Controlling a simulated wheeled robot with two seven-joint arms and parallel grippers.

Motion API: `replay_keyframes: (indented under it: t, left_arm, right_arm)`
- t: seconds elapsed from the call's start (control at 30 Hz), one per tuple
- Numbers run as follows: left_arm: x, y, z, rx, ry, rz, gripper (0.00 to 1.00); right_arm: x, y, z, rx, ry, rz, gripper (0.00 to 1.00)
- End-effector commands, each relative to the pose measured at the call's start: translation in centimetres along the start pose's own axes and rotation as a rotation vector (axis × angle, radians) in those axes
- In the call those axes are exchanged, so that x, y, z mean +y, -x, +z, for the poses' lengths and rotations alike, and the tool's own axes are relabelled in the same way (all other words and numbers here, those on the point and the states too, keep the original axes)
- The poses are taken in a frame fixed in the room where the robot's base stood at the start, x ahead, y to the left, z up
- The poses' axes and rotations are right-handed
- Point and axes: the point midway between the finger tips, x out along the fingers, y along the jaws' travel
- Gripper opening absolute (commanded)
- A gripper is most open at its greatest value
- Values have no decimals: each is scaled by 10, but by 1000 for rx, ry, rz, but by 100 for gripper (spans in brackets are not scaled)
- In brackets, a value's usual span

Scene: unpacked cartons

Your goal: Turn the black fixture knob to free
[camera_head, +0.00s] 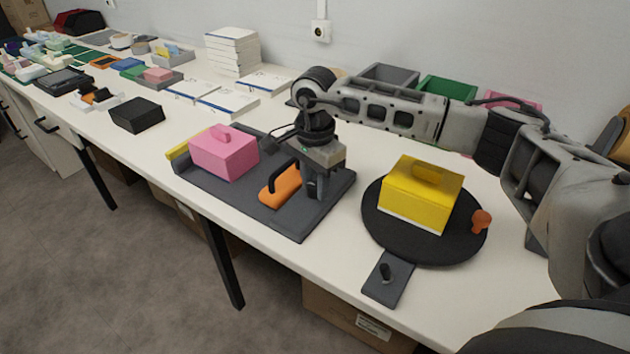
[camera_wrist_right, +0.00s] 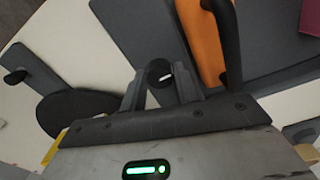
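A round black knob (camera_wrist_right: 158,70) with a short white mark lies between the fingertips of my right gripper (camera_wrist_right: 160,84) in the wrist view. The fingertips are at its two sides; I cannot tell whether they press on it. In the head view my right gripper (camera_head: 316,190) points down over the dark grey board (camera_head: 290,222), beside an orange block (camera_head: 280,185) with a black handle, and hides this knob. Another small black knob (camera_head: 385,270) stands on a grey plate by the round black turntable (camera_head: 440,251); it also shows in the wrist view (camera_wrist_right: 15,76). My left gripper is out of view.
A pink box (camera_head: 223,157) sits on the board's left part. A yellow box (camera_head: 420,195) stands on the turntable, with an orange knob (camera_head: 481,221) at its rim. A black box (camera_head: 136,115) and white stacks (camera_head: 232,52) stand farther left and back.

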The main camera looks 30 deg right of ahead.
Motion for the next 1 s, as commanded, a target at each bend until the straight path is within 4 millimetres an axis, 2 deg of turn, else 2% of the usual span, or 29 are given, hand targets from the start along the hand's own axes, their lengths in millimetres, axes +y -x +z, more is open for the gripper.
replay_keyframes:
  t: [0.03,0.07,0.33,0.47,0.57,1.0]
  left_arm:
    - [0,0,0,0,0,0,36]
    - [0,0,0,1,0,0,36]
    - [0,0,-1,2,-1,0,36]
    - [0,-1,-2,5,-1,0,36]
    - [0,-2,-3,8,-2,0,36]
    - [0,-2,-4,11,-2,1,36]
  right_arm:
    - [0,1,1,-1,1,-2,45]
    - [0,1,1,-1,1,-2,50]
    - [0,1,0,0,-1,-1,50]
    - [-1,9,0,0,-2,-3,50]
    - [-1,24,0,1,-2,-6,50]
    - [-1,127,0,0,0,-6,50]
